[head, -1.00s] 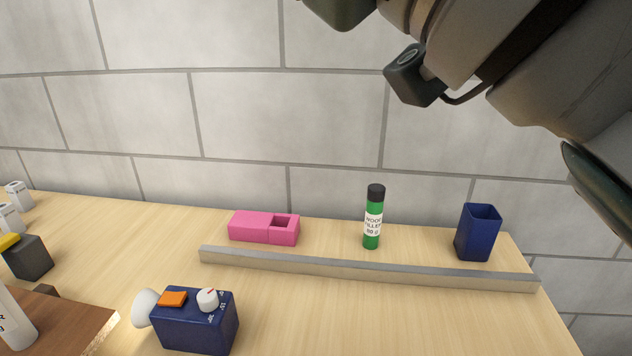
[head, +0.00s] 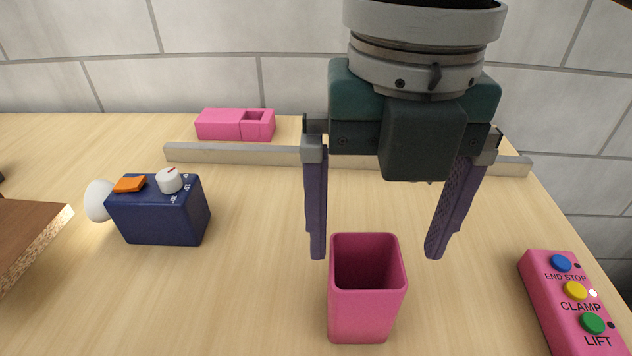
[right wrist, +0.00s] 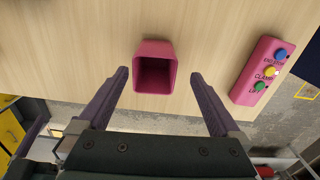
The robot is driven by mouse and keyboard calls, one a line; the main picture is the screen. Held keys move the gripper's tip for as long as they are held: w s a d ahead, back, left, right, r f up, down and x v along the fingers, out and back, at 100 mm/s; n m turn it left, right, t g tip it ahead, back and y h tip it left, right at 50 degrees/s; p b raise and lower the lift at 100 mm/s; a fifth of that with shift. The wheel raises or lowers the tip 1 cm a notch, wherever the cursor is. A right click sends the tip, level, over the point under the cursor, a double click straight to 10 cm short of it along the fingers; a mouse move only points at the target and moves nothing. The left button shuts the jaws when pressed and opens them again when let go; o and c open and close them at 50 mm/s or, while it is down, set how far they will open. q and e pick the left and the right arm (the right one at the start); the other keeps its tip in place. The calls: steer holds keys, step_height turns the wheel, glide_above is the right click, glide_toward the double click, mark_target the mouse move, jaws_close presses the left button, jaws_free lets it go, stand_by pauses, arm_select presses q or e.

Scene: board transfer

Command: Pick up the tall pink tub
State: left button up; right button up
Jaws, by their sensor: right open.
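The tall pink tub (head: 366,315) stands upright on the table, open at the top and empty as far as I can see. It also shows in the right wrist view (right wrist: 155,50). My right gripper (head: 378,256) is open, with its two purple fingers pointing down, spread wider than the tub. In the head view the fingertips are at about the height of the tub's rim in the picture, one to each side. In the right wrist view the tub lies between and beyond the fingertips (right wrist: 158,72). No contact shows.
A pink control box (head: 566,300) with coloured buttons lies right of the tub. A dark blue box (head: 165,222) with a dial and orange switch stands left. A grey rail (head: 235,154) runs behind, with a pink two-part box (head: 220,125) beyond it. A brown board (head: 25,235) is at far left.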

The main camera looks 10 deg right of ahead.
mark_target(362, 283)
steer(key=f, duration=0.4)
steer(key=a+f, duration=0.1)
steer(key=f, duration=0.1)
steer(key=shift+s+f, duration=0.15)
steer(key=shift+f, duration=0.15)
steer(key=c, duration=1.3)
